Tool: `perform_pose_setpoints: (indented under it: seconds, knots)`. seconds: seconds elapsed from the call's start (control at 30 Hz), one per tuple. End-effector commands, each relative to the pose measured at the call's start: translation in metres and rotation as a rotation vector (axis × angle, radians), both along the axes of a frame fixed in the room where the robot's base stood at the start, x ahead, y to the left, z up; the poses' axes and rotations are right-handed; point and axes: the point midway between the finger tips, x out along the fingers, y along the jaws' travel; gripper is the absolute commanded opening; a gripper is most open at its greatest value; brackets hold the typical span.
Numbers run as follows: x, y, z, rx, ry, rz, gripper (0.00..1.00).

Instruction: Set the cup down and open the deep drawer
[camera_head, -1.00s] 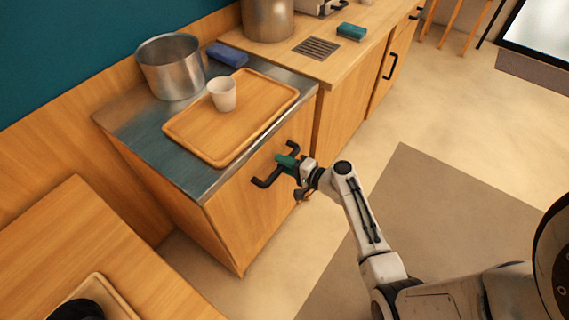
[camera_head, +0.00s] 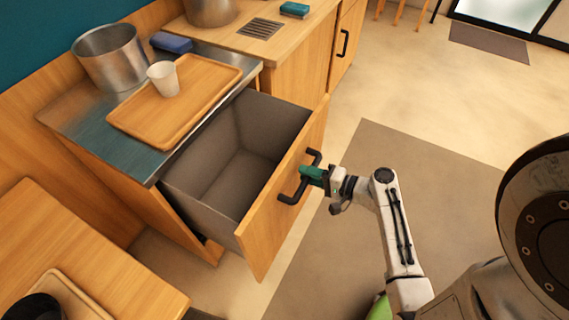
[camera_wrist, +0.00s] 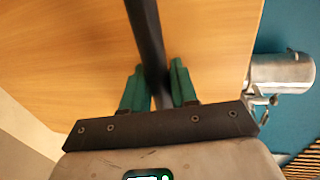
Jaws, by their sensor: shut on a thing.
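The white cup (camera_head: 163,79) stands upright on the wooden tray (camera_head: 150,131) on the steel counter top. The deep drawer (camera_head: 284,201) is pulled well out of the cabinet, and its grey inside looks empty. My gripper (camera_head: 312,173) is shut on the dark bar handle (camera_head: 290,197) at the drawer's front. In the wrist view, the green fingers of my gripper (camera_wrist: 159,88) lie on both sides of the handle (camera_wrist: 148,40), against the wooden drawer front (camera_wrist: 75,60).
A wooden table (camera_head: 75,250) is at the lower left. Open floor (camera_head: 400,125) lies to the right of the drawer.

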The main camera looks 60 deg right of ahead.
Motion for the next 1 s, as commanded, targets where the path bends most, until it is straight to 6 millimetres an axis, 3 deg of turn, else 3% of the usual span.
perform_pose_setpoints:
  seconds: [0.1, 0.3, 0.8, 0.83, 1.0]
  knots:
    - [-0.025, -0.001, -0.002, 0.001, 0.003, -0.003, 0.00]
    - [-0.048, -0.002, -0.001, 0.002, 0.001, -0.001, 0.00]
    - [-0.055, -0.002, -0.001, 0.001, 0.001, 0.000, 0.00]
    - [-0.055, -0.002, -0.001, 0.001, 0.001, 0.000, 0.31]
    - [-0.055, -0.002, -0.001, 0.001, 0.000, 0.000, 0.46]
